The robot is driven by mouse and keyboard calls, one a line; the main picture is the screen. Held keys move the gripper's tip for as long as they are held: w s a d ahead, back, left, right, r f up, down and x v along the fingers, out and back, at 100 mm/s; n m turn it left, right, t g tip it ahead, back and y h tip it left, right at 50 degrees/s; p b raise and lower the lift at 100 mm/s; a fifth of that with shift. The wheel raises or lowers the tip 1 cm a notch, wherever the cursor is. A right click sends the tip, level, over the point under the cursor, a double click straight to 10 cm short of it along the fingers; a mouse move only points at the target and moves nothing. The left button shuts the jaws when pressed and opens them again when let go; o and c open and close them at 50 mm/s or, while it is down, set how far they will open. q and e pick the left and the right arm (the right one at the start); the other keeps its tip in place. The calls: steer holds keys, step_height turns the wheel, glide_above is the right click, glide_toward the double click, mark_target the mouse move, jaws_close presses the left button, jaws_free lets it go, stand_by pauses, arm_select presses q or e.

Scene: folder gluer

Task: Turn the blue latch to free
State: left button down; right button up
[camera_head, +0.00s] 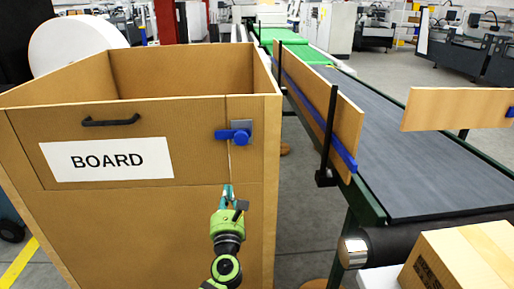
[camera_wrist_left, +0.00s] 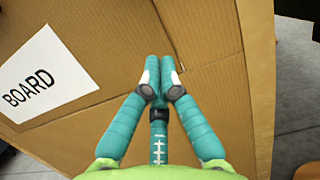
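The blue latch (camera_head: 240,137) has a round knob and a bar that points left. It sits on a grey plate at the upper right of the front of the brown BOARD bin (camera_head: 90,220), across a seam in the panel. My left gripper (camera_head: 228,190) is below the latch in the head view, apart from it and in front of the bin. In the left wrist view its teal fingers (camera_wrist_left: 160,68) come together at the tips with nothing between them. The latch is not visible there. My right gripper is not in view.
A black handle (camera_head: 111,121) and a white BOARD label (camera_head: 107,159) are on the bin front, left of the latch. A conveyor (camera_head: 400,165) with wooden side boards runs to the right of the bin. A cardboard box (camera_head: 465,260) is at the lower right.

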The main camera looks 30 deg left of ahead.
mark_target(226, 142)
arm_select(q)
steer(key=x, duration=0.3)
steer(key=r+x, duration=0.1)
steer(key=x, duration=0.2)
steer(key=r+x, duration=0.1)
steer(key=x, duration=0.3)
steer(key=shift+s+r+p, duration=0.1)
steer(key=shift+s+p, duration=0.1)
steer(key=shift+p, duration=0.2)
step_height(226, 142, up, 3)
steer(key=shift+f+p, duration=0.1)
steer(key=shift+p, duration=1.15)
steer(key=shift+s+r, duration=0.15)
steer(key=shift+r, duration=0.2)
steer(key=shift+r+p, duration=0.2)
steer(key=shift+p, duration=0.15)
steer(key=shift+f, duration=0.1)
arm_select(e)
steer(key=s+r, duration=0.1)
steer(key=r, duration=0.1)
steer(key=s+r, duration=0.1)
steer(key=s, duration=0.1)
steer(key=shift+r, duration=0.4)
